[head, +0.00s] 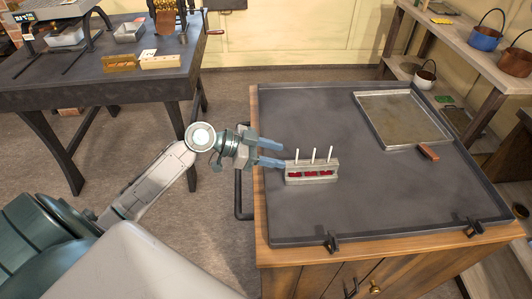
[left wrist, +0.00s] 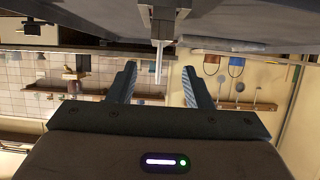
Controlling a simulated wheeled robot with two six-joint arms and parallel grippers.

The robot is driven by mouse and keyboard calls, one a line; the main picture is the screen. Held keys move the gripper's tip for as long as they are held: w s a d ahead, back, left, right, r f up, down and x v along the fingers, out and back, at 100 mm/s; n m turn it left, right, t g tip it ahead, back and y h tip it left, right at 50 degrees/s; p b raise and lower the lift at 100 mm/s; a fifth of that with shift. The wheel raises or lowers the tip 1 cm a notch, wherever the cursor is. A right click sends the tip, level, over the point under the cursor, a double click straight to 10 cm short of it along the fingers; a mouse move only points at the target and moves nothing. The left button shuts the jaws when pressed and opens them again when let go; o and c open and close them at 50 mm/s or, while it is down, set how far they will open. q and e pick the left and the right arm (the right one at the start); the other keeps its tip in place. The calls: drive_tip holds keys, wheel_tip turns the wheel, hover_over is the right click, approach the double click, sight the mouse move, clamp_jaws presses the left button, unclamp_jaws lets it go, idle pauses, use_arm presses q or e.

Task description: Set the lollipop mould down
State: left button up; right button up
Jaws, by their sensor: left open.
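The lollipop mould (head: 312,179) is a small grey block with red fillings in its front and three white sticks standing up from it. It stands upright on the dark worktop (head: 370,205), towards its left side. My left gripper (head: 283,155) is open and empty, its two blue fingers pointing right at the mould's left end. The lower finger's tip looks very close to the mould; I cannot tell if they touch. In the left wrist view the mould (left wrist: 165,18) and a white stick (left wrist: 158,62) show ahead, between the open fingers (left wrist: 160,88). My right gripper is out of view.
A metal tray (head: 400,118) lies at the back right of the worktop, with a small reddish-brown block (head: 429,152) at its front edge. The worktop has a raised rim. Another dark table (head: 85,85) with tools stands back left. Shelves with pots (head: 485,38) stand right.

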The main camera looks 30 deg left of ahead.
use_arm(q)
drive_tip(key=shift+v, duration=1.05)
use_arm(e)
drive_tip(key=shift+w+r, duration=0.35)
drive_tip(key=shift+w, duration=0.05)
use_arm(q)
drive_tip(key=shift+a, duration=0.1)
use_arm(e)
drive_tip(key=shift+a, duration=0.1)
